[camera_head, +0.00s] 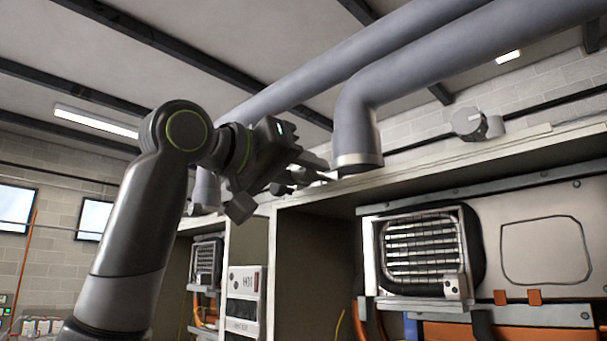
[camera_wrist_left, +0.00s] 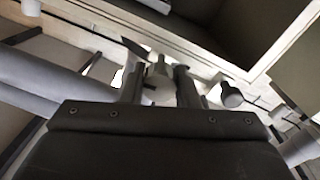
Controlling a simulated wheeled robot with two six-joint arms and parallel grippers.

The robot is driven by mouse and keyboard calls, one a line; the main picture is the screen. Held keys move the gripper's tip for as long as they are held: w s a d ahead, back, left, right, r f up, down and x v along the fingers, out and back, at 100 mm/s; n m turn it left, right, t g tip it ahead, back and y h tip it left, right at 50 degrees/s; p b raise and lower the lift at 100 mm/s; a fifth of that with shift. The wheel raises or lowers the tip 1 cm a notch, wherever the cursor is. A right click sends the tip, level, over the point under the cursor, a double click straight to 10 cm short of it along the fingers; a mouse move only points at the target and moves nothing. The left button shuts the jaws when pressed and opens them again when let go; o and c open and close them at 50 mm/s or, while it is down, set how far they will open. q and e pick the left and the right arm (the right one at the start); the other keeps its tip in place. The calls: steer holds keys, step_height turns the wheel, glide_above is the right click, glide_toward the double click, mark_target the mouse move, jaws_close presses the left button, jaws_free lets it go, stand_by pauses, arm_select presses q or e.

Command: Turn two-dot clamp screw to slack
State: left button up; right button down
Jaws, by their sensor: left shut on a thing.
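My left gripper (camera_head: 308,172) reaches to the upper edge of the heater cabinet, beside the flue pipe. In the left wrist view, its two fingers (camera_wrist_left: 160,88) stand either side of a small grey knob-like screw (camera_wrist_left: 158,72) and are shut on it. Most of the screw is hidden by the fingers in the head view. I cannot make out dot marks on it, so I cannot tell from marks that it is the two-dot clamp screw. Another grey knob (camera_head: 468,123) sits on the cabinet's top edge at right. My right gripper is not in view.
A thick grey flue pipe (camera_head: 357,115) comes down to the cabinet top close to my left gripper. The cabinet's top board (camera_head: 420,163) runs below. An open heater with a finned block (camera_head: 422,252) is at right. A small box (camera_head: 455,286) there bears dark dots.

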arm_select(q)
steer(key=shift+r, duration=0.15)
steer(key=o, duration=0.7)
steer(key=shift+o, duration=1.4)
steer(key=shift+w, duration=0.1)
steer(key=shift+s+a+f+b, duration=0.2)
steer(key=shift+s+b, duration=0.1)
steer(key=shift+b, duration=0.05)
steer(key=b+v, duration=0.7)
steer(key=v, duration=0.9)
steer(key=shift+s+a, duration=0.25)
steer(key=shift+a, duration=0.05)
